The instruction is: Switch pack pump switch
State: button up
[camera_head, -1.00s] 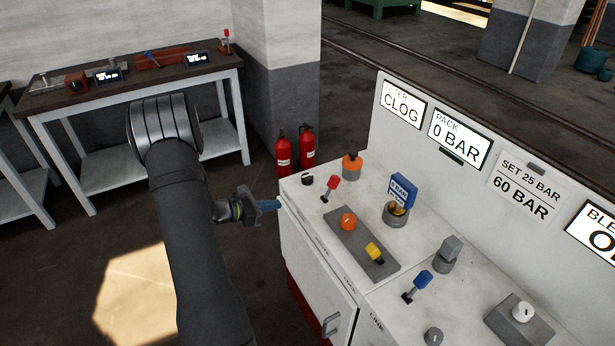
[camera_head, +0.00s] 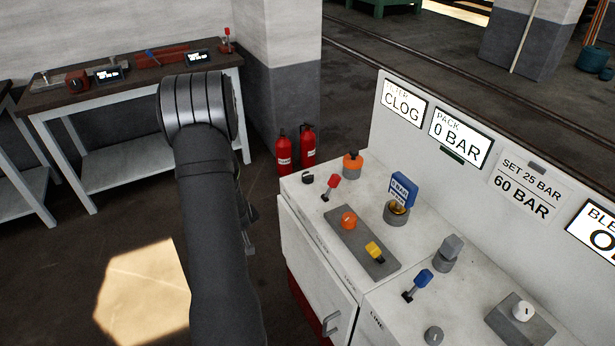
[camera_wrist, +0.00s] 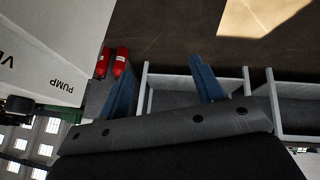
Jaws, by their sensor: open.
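Several controls stand on the white console (camera_head: 316,262) in the head view: a small black knob (camera_head: 307,179), a red lever (camera_head: 330,187), an orange knob (camera_head: 348,220) and a yellow switch (camera_head: 375,252) on a grey plate. I cannot tell from the head view which is the pump switch. A "PUMP" label (camera_wrist: 62,86) shows on the console in the wrist view. The pack display (camera_head: 459,138) reads 0 BAR. My gripper (camera_wrist: 162,66) is open and empty, with blue fingers apart. In the head view it is mostly hidden behind my arm, left of the console.
A blue lever (camera_head: 418,285), a white knob (camera_head: 522,312) and a blue tag (camera_head: 402,190) over a grey base also stand on the console. Two red fire extinguishers (camera_head: 284,152) stand behind it. A workbench (camera_head: 118,92) is at the back left. Floor left of the console is clear.

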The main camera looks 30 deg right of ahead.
jog(key=w+d+r+m+t+h, duration=0.1)
jog(key=d+r+m+t+h, duration=0.25)
jog(key=d+r+m, duration=0.4)
jog(key=m+g+h, duration=0.1)
jog(key=m+h, duration=0.4)
jog(key=h, duration=0.1)
send_near(307, 176)
jog(key=shift+g+y, duration=0.25)
jog(key=shift+y, duration=0.1)
jog(key=x, duration=1)
jog(key=shift+w+d+r, duration=0.15)
jog(key=shift+w+d, duration=0.1)
jog(key=shift+d, duration=0.05)
jog(key=c, duration=1)
